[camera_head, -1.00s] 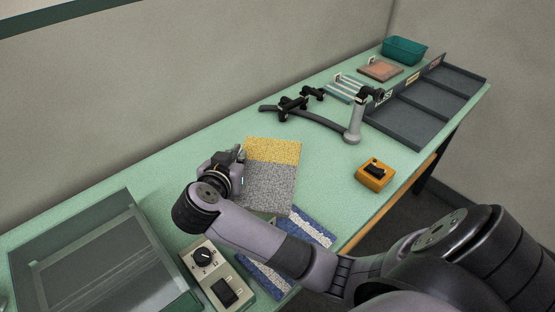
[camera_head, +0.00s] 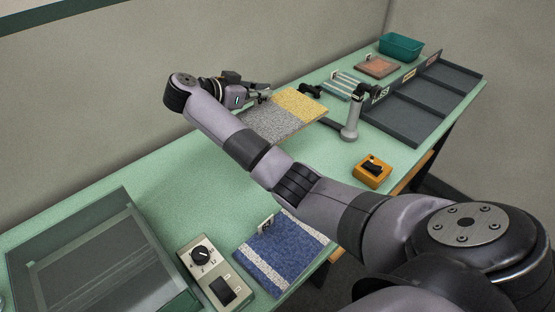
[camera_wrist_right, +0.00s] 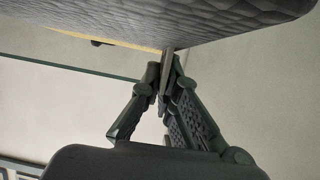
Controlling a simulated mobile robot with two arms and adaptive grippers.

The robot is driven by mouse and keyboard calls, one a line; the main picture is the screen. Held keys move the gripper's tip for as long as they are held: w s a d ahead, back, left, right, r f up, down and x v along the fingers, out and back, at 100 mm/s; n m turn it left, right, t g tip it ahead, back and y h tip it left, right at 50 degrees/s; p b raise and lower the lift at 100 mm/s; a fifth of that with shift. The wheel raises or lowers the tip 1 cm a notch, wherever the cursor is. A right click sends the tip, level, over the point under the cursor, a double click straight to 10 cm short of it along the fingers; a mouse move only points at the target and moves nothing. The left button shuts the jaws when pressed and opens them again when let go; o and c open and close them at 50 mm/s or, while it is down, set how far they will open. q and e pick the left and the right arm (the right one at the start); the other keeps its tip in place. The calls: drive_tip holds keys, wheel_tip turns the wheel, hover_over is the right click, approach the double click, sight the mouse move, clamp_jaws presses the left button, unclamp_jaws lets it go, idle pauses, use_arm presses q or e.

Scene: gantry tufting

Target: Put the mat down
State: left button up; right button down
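The mat (camera_head: 273,122), grey with a yellow end band, is held raised over the table, hiding part of the curved black stand behind it. My right gripper (camera_head: 263,93) is shut on a small tab at the mat's left edge. In the right wrist view the fingers (camera_wrist_right: 167,78) close on this tab, and the mat's dark underside (camera_wrist_right: 190,20) spans the top of the picture. My left gripper is not in view.
A dark tray with compartments (camera_head: 406,126) and a teal bin (camera_head: 401,47) stand at the far right. A blue and white mat (camera_head: 285,250), a dial box (camera_head: 222,290), an orange switch box (camera_head: 371,173) and a glass-sided frame (camera_head: 150,262) are nearer. The green table (camera_head: 170,195) is clear left of centre.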

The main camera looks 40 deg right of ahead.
wheel_tip(320, 180, down, 15)
drive_tip(key=shift+r+p, duration=0.1)
drive_tip(key=shift+p, duration=0.65)
drive_tip(key=shift+f, duration=2.45)
drive_tip(key=c, duration=1.8)
unclamp_jaws()
